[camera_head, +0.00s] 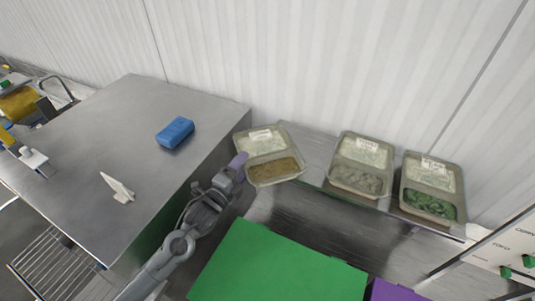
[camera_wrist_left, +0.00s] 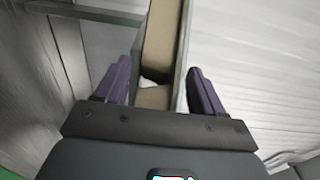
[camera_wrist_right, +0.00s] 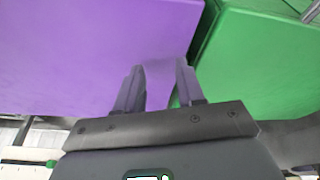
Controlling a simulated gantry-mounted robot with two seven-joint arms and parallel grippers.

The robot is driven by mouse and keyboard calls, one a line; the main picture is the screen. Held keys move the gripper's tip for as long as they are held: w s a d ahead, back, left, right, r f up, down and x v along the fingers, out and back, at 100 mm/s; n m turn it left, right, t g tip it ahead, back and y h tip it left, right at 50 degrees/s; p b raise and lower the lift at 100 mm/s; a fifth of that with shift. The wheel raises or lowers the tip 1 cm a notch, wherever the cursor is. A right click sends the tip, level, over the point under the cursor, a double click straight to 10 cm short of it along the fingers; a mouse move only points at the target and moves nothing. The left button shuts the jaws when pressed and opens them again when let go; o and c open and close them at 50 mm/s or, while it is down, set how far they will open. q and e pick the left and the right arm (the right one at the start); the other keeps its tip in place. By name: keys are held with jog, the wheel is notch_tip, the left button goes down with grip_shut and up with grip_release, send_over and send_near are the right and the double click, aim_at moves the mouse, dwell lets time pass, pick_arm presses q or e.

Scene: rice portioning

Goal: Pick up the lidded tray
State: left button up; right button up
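The lidded tray (camera_head: 275,172), a clear tray with a white label and brown grain, is at the left end of the back shelf, turned at a different angle from its neighbours. My left gripper (camera_head: 238,166) is at its left edge.
Two more trays, one pale (camera_head: 356,181) and one with green contents (camera_head: 428,205), stand right on the shelf. A green board (camera_head: 280,265) lies in front. A blue block (camera_head: 175,132) and a small white piece (camera_head: 117,187) sit on the left steel table (camera_head: 75,160). A corrugated wall is behind.

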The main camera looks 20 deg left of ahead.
pick_arm(q)
jog(key=c, duration=0.7)
jog(key=shift+r, duration=0.1)
jog(key=shift+c, duration=0.3)
